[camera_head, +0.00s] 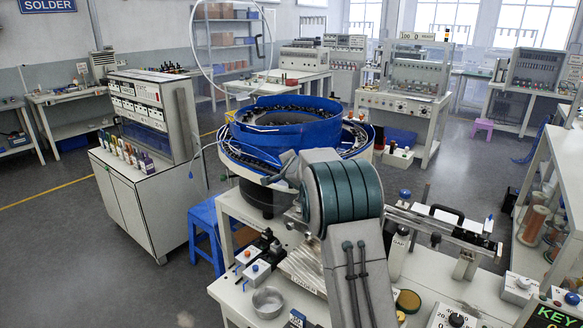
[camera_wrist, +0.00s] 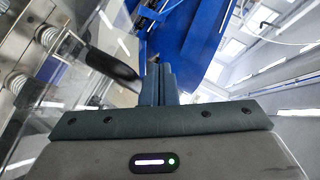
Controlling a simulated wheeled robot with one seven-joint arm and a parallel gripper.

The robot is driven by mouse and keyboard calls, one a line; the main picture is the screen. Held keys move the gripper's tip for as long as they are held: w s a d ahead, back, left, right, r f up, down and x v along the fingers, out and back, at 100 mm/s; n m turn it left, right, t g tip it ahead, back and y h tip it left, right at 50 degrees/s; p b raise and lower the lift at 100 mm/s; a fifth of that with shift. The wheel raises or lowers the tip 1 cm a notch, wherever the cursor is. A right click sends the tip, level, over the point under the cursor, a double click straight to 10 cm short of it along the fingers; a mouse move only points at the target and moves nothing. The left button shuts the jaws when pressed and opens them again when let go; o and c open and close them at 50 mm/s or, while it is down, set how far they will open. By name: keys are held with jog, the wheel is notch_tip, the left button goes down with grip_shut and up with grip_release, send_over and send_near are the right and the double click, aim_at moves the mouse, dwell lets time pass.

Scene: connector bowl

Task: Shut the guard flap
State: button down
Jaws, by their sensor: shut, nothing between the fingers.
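My gripper (camera_wrist: 158,72) is shut and empty in the wrist view, its two grey-blue fingers together. A clear panel (camera_wrist: 62,122), which looks like the guard flap, lies left of the fingers, with a dark rounded piece (camera_wrist: 112,66) close beside them. I cannot tell whether the fingers touch either, or how far the flap stands open. In the head view my arm covers much of the middle, and I cannot make out the flap there. The blue feeder bowl (camera_head: 290,108) stands behind my arm; its blue side (camera_wrist: 195,45) also shows ahead of the fingers in the wrist view.
Coil springs (camera_wrist: 45,36) sit on a metal plate at the wrist view's left. On the bench (camera_head: 232,205) stand a small metal bowl (camera_head: 267,302) and a rail unit (camera_head: 445,222) right of my arm. A blue stool (camera_head: 205,225) and cabinet (camera_head: 140,205) are left.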

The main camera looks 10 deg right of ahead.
dwell(0.4)
jog(key=shift+w+r+p, duration=0.1)
jog(key=shift+r+p, duration=0.6)
jog(key=shift+p, duration=0.05)
jog(key=s+a+r+p, duration=0.3)
jog(key=a+r+p, duration=0.3)
jog(key=r, duration=0.4)
jog(key=s+r+n+g+y, duration=0.2)
jog(key=s+n+y, duration=0.15)
jog(key=s, duration=0.85)
jog(key=s+f+n+g, duration=0.2)
jog(key=s+n, duration=0.1)
jog(key=s, duration=1)
jog(key=s+f+n+g+h, duration=0.1)
jog(key=s+f+n+g, duration=0.1)
jog(key=s, duration=1)
jog(key=s+f+n+g, duration=0.3)
jog(key=s+n, duration=0.3)
jog(key=s, duration=0.7)
jog(key=shift+s+d, duration=0.2)
jog(key=shift+s, duration=0.1)
jog(key=shift+f+n+h, duration=0.1)
jog(key=shift+n+h, duration=0.15)
jog(key=shift+n, duration=0.1)
